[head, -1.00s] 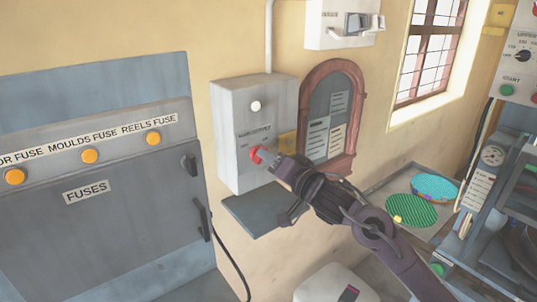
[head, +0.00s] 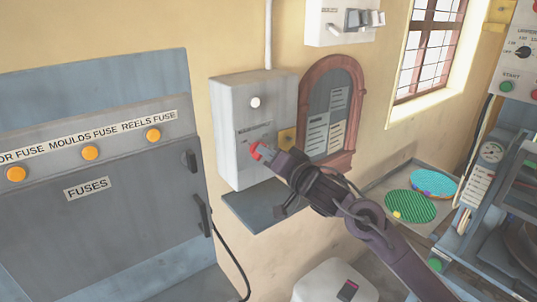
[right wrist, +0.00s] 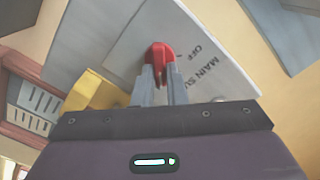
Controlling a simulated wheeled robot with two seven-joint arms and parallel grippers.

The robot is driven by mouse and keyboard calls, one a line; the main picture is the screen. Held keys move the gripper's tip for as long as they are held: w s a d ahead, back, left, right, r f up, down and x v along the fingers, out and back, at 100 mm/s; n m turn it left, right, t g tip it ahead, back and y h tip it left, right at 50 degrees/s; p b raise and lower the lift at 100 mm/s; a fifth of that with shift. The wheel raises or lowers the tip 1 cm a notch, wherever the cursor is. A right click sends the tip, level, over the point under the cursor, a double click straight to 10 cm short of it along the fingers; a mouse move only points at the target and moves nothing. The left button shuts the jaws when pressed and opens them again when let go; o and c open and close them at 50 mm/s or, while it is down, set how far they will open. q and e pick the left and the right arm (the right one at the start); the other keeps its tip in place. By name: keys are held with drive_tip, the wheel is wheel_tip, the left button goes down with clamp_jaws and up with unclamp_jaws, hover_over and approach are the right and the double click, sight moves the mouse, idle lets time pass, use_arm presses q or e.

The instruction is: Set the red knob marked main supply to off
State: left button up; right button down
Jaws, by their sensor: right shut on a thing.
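The red knob (head: 256,151) sits on the front of a grey wall box (head: 229,115). In the right wrist view the red knob (right wrist: 159,56) stands between my fingertips, with the words OFF and MAIN SU... on the plate (right wrist: 205,50) beside it. My right gripper (head: 265,152) reaches the box from the right and is shut on the knob; it also shows in the right wrist view (right wrist: 160,75). The fingers hide part of the knob, and its exact pointing is hard to tell. My left gripper is not in view.
A grey shelf (head: 255,207) juts out below the box. A red-framed notice board (head: 355,100) and a yellow plate (head: 287,139) are close on the right. The fuse cabinet (head: 100,205) stands at left. A switch box (head: 325,23) is above.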

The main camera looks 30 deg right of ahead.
drive_tip(key=shift+n, duration=0.3)
drive_tip(key=n+b, duration=0.1)
drive_tip(key=n, duration=0.4)
drive_tip(key=n+b, duration=0.2)
drive_tip(key=n, duration=0.4)
drive_tip(key=a+n+b, duration=0.1)
drive_tip(key=n+b, duration=0.1)
drive_tip(key=n, duration=0.4)
drive_tip(key=shift+s+f, duration=0.1)
idle(0.3)
drive_tip(key=c, duration=1.5)
unclamp_jaws()
drive_tip(key=shift+o, duration=0.2)
drive_tip(key=shift+d, duration=0.1)
